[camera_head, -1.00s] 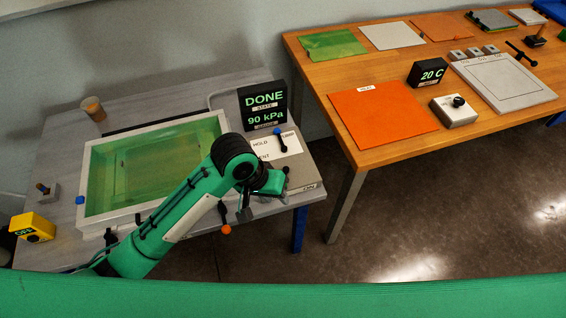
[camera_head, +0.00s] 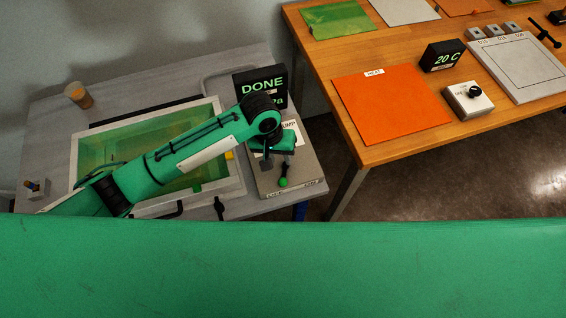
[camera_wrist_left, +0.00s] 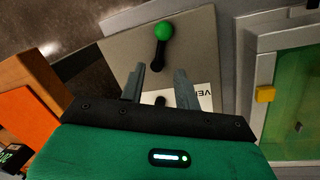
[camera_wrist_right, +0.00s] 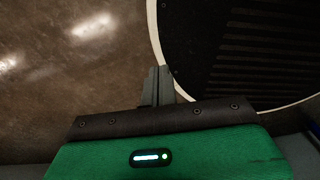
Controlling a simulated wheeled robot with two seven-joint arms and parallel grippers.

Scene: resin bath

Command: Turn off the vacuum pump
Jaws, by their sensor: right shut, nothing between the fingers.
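The pump's control panel (camera_head: 304,172) is a grey plate at the right end of the grey table. A black lever with a green knob (camera_head: 283,181) sits on it and points toward the front edge; the knob also shows in the left wrist view (camera_wrist_left: 163,31). A display (camera_head: 262,84) behind reads DONE, its lower line partly hidden by my arm. My left gripper (camera_head: 279,161) is over the panel. In the left wrist view its fingers (camera_wrist_left: 158,84) are apart, with the lever beyond them and a VENT label partly covered. My right gripper (camera_wrist_right: 157,86) is shut and empty.
A framed green bath (camera_head: 235,178) lies left of the panel, partly covered by my left arm. A wooden table (camera_head: 385,150) at the right carries an orange mat (camera_head: 390,110), a 20 C display (camera_head: 442,56) and a knob box (camera_head: 468,101).

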